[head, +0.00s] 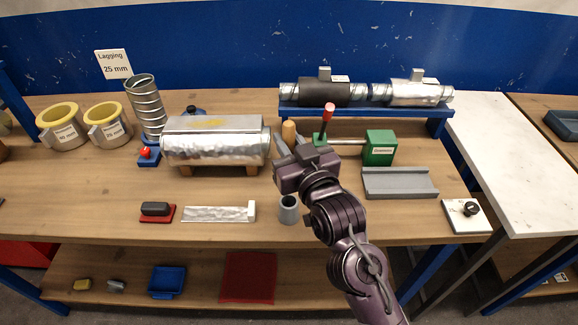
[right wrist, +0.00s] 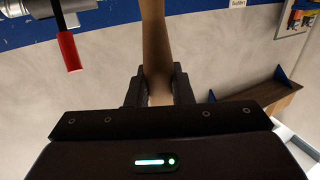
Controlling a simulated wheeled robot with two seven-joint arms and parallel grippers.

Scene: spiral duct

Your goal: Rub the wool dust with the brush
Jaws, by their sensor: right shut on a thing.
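The yellow wool dust (head: 211,123) lies as a pale streak on top of the foil-wrapped duct (head: 215,150), which rests on a wooden cradle. My right gripper (head: 292,147) is just right of the duct's right end and shut on a wooden handle (head: 289,131), which I take to be the brush's. In the right wrist view the handle (right wrist: 153,45) stands between the two fingers (right wrist: 157,88). The brush's bristles are not visible in either view. The handle is apart from the dust. My left gripper is not in view.
A grey cup (head: 289,210) stands in front of my right gripper. A green clamp with a red lever (head: 328,114) is close to its right. A spiral duct (head: 145,105) stands upright at left. A foil strip (head: 215,214) and a black-and-red block (head: 157,210) lie in front.

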